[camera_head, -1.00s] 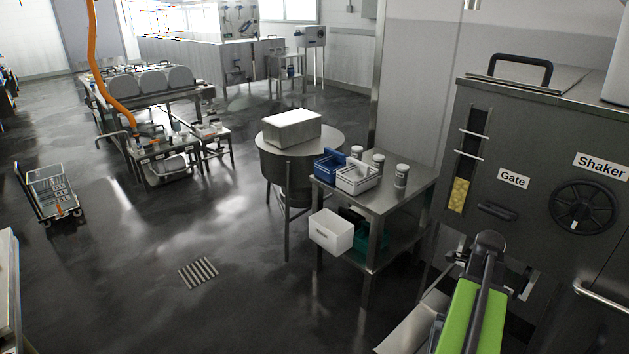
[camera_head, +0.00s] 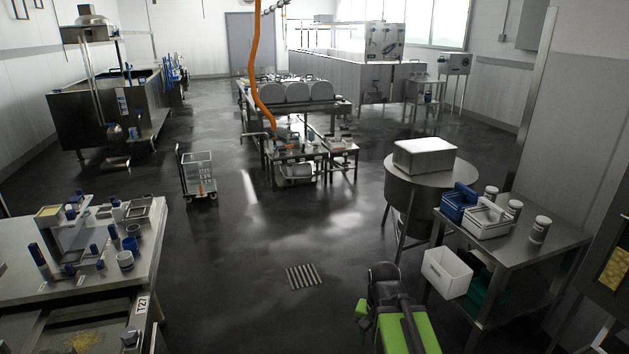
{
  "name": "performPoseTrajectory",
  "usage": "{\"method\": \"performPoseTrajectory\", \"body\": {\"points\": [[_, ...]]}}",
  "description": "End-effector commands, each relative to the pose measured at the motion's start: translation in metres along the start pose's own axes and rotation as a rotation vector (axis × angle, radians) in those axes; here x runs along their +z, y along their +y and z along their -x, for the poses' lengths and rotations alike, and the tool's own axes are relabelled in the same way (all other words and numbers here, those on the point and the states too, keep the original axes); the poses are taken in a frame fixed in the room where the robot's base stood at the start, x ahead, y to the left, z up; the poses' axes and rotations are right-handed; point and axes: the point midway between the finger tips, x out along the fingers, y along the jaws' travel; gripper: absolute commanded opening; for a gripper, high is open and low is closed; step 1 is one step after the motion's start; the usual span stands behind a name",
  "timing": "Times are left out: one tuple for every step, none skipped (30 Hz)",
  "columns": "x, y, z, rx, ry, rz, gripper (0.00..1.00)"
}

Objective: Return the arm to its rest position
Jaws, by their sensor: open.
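My arm (camera_head: 408,326), with green panels and dark joints, shows at the bottom of the head view, right of centre. It appears folded close to my body, with a dark rounded joint at its top. My gripper's fingertips cannot be made out; they are hidden behind the arm or outside the picture. Nothing held can be seen. The arm overlaps the floor in the picture, left of a steel table (camera_head: 545,255).
The steel table holds a blue basket (camera_head: 458,203), a white basket (camera_head: 487,219) and several jars. A white bin (camera_head: 446,272) is on its near left side. A cluttered workbench (camera_head: 140,262) stands at left. A trolley (camera_head: 198,178) stands beyond. The floor around the drain grate (camera_head: 303,276) is clear.

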Motion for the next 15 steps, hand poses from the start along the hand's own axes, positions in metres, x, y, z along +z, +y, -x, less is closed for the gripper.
{"method": "performPoseTrajectory", "body": {"points": [[0.003,0.002,0.000,0.000,0.000,0.089,0.47],[0.003,0.002,0.000,0.000,0.000,0.149,0.47],[0.004,0.003,0.000,0.000,0.000,0.229,0.47],[0.003,0.003,0.000,0.000,0.000,0.288,0.47],[0.003,0.003,0.000,0.000,0.000,0.348,0.47],[0.003,0.003,0.000,0.000,0.000,0.430,0.47],[0.003,0.003,0.022,0.000,0.000,0.425,0.47],[0.002,0.003,0.034,0.000,0.000,0.421,0.47],[0.002,0.004,0.046,0.000,0.000,0.419,0.47],[0.002,0.004,0.054,0.000,0.000,0.419,0.47],[0.002,0.004,0.063,0.000,0.000,0.418,0.47],[0.002,0.004,0.076,0.000,0.000,0.418,0.47],[0.002,0.004,0.085,0.000,0.000,0.417,0.47],[0.002,0.004,0.095,0.000,0.000,0.417,0.47],[0.002,0.004,0.109,0.000,0.000,0.417,0.47]]}}
